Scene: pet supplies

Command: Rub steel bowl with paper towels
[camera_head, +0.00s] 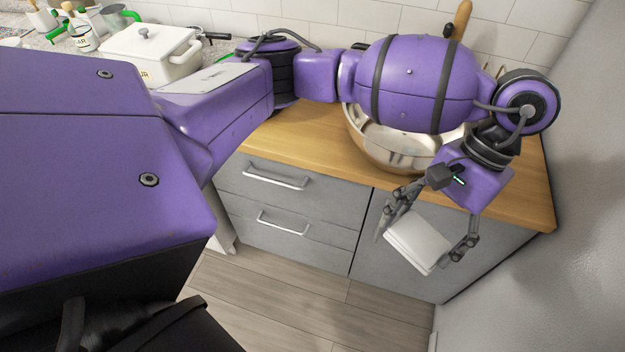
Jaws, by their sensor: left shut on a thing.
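The steel bowl (383,148) sits on the wooden counter, shiny and partly hidden behind my left arm. My left gripper (417,243) is in front of the counter's edge, to the lower right of the bowl and apart from it. It is shut on a folded white stack, which looks like the paper towels (418,241). The towels are tilted, in front of the grey cabinet door. The inside of the bowl is mostly covered by my arm. My right gripper is not in view.
The wooden counter (300,135) has grey drawers (290,200) below it. A white lidded container (150,52) and several jars stand at the upper left. A wall (585,130) closes off the right side. The counter left of the bowl is clear.

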